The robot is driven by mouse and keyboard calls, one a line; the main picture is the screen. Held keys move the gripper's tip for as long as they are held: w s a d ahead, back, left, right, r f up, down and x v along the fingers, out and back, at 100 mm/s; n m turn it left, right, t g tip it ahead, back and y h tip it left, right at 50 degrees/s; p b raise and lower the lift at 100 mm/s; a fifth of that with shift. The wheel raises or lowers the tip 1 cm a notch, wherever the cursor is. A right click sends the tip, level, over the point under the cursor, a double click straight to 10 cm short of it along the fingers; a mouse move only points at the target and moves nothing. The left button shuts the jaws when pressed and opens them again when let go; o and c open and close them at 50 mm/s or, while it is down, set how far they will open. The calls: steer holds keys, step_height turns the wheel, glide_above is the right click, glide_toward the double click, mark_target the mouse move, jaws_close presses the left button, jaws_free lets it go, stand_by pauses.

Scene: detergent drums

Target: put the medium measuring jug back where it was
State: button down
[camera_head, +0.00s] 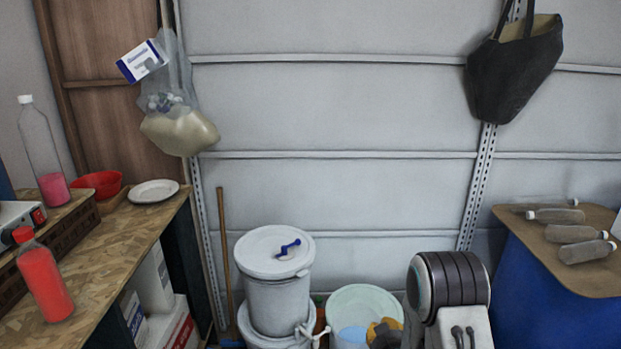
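I cannot make out a medium measuring jug for certain in the head view. A small blue piece (288,249) lies on the lid of a white drum (275,290). A pale bucket (368,298) stands to the right of the drum. A light blue item (352,336) shows inside the bucket, cut off by the bottom edge, and I cannot tell what it is. A dark ribbed rounded part with a pale end, probably my own arm, rises at the bottom right of centre. My gripper's fingers do not show.
A wooden bench (112,262) at left holds a red bottle (44,283), a red bowl (98,183) and a white plate (153,192). A blue drum (540,290) at right carries a board (560,268) with several bottles lying on it. A bag (512,72) hangs on the wall.

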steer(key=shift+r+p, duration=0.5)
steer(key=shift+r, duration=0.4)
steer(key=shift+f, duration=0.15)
